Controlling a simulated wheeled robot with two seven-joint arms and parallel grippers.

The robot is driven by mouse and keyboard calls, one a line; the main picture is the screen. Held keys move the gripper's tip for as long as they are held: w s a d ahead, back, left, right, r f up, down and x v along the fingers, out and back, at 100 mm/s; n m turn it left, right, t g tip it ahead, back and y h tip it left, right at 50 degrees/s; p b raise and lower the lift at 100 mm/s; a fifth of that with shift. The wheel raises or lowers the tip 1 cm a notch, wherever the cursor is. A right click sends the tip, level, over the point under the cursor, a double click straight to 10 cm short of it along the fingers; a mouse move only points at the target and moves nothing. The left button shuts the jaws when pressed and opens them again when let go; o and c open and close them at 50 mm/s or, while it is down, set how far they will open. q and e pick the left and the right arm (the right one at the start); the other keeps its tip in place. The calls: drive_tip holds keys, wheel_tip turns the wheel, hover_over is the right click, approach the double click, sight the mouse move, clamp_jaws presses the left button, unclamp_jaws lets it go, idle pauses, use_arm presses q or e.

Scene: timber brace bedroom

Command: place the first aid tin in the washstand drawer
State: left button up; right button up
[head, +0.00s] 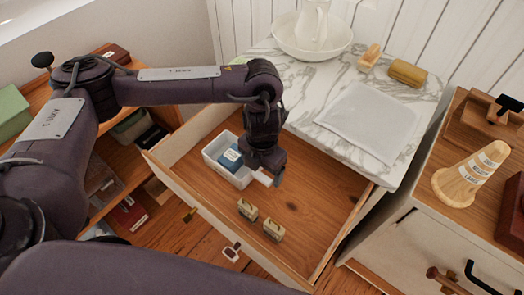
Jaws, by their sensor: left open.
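The washstand drawer (325,205) is pulled open below a marble top, its wooden floor showing. My left gripper (268,179) is open and points down over the drawer, beside the right end of a white tray (212,152). The tray stands inside the drawer and holds a blue box (230,158). Two small beige objects (247,209) (273,230) stand on the drawer floor near its front. No first aid marking is readable, so I cannot tell which thing is the first aid tin. My right gripper is not in view.
The marble top (395,90) carries a white basin (285,40) with a jug, a brush, a yellow-brown roll and a pale flat sheet. A cabinet at right holds a wooden cone (465,178). A green box (10,112) is at far left. The drawer's right side is clear.

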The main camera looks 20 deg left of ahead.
use_arm(q)
wheel_tip(320, 180, up, 7)
drive_tip(key=p, duration=0.1)
drive_tip(key=shift+r, duration=0.2)
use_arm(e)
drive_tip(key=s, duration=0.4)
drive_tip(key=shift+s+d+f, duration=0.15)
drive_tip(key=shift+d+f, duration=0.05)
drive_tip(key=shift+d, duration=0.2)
